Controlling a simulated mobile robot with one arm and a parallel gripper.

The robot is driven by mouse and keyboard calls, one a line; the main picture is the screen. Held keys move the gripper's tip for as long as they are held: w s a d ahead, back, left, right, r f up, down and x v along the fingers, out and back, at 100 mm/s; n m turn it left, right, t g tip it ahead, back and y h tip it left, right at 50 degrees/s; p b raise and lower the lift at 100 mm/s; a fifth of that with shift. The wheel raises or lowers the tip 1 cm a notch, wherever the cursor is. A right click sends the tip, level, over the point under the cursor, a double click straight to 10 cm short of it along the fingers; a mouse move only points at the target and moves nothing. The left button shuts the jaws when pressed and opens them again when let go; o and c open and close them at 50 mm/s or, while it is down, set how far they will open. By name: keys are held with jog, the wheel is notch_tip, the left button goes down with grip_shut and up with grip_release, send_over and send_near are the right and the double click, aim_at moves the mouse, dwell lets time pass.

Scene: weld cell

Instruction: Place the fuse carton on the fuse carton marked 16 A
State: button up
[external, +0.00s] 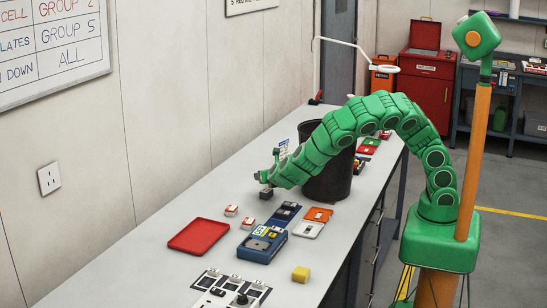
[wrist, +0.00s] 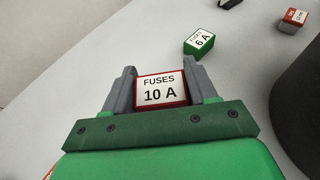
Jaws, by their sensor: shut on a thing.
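My gripper (wrist: 161,90) is shut on a red fuse carton (wrist: 160,91) with a white label reading "FUSES 10 A". The carton sits between the two grey fingers. In the external view my gripper (external: 266,190) is low over the bench, and the held carton cannot be made out there. A green carton marked 6 A (wrist: 199,42) lies on the bench just beyond my right finger. A small red and white carton (wrist: 294,19) is at the wrist view's upper right, its label too small to read. I cannot tell which carton is marked 16 A.
A dark bin (external: 329,185) stands close to my arm. Two small red and white boxes (external: 231,210) (external: 248,223) lie near a red tray (external: 198,236).

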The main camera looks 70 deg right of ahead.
aim_at(266, 189)
jog(key=shift+f, duration=1.7)
jog(key=o, duration=1.1)
jog(key=shift+f, duration=0.1)
jog(key=shift+c, duration=0.2)
jog(key=shift+s+a+r, duration=0.1)
jog(key=shift+a+r, duration=0.05)
jog(key=shift+r, duration=0.1)
jog(key=v, duration=1.1)
jog(key=shift+s+a, duration=0.2)
jog(key=shift+s, duration=0.05)
jog(key=shift+r, duration=0.15)
